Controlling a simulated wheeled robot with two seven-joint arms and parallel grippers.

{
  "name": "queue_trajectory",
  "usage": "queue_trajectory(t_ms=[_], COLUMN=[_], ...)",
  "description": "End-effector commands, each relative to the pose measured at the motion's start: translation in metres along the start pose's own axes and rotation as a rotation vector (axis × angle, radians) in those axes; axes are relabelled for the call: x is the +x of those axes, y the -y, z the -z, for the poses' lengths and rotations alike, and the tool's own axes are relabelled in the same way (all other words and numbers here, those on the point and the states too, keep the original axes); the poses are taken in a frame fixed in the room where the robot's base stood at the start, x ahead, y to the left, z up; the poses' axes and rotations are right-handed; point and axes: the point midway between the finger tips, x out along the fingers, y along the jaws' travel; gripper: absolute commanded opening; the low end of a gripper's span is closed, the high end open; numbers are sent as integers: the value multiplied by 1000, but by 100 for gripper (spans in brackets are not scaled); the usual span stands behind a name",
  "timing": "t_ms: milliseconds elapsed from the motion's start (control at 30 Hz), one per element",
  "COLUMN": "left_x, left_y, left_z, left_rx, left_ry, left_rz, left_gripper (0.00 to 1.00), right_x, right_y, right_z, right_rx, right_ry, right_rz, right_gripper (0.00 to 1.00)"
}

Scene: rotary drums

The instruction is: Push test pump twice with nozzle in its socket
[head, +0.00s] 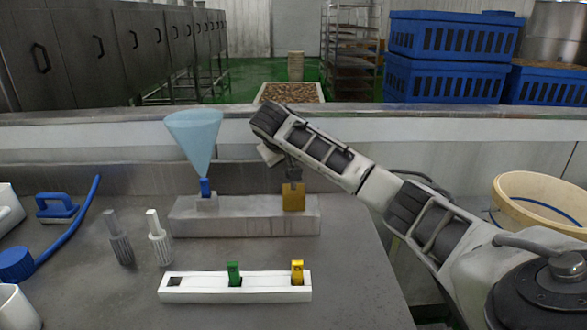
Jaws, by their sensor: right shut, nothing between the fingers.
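A long grey block (245,222) stands on the bench and carries the pump. A blue nozzle (206,188) sits upright in the socket at its left end. A translucent pale blue cone (194,138) fans upward from the nozzle. A yellow block (293,198), which looks like the test pump's button, is at the right end. My right gripper (293,182) points down, shut and empty, with its tips at the yellow block's top; they look to be touching it. My left gripper is not in view.
A white rack (200,290) in front holds a green nozzle (233,272) and a yellow nozzle (297,271); its left slot is empty. Two grey ribbed pieces (158,238) stand left of the grey block. A blue brush-like tool (57,207) lies farther left. A round tub (540,200) is at right.

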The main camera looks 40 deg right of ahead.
Motion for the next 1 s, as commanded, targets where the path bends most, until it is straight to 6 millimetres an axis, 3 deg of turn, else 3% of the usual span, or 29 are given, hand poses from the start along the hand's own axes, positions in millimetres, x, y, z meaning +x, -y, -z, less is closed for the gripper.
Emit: queue_trajectory(t_ms=[433, 1000], left_x=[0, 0], left_y=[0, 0], left_z=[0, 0], left_rx=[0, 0], left_ry=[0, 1], left_rz=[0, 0], left_gripper=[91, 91], right_x=[-4, -36], right_y=[-3, -26], right_z=[4, 26], right_rx=[2, 1], right_ry=[-3, -2], right_rz=[0, 0], right_gripper=[0, 0])
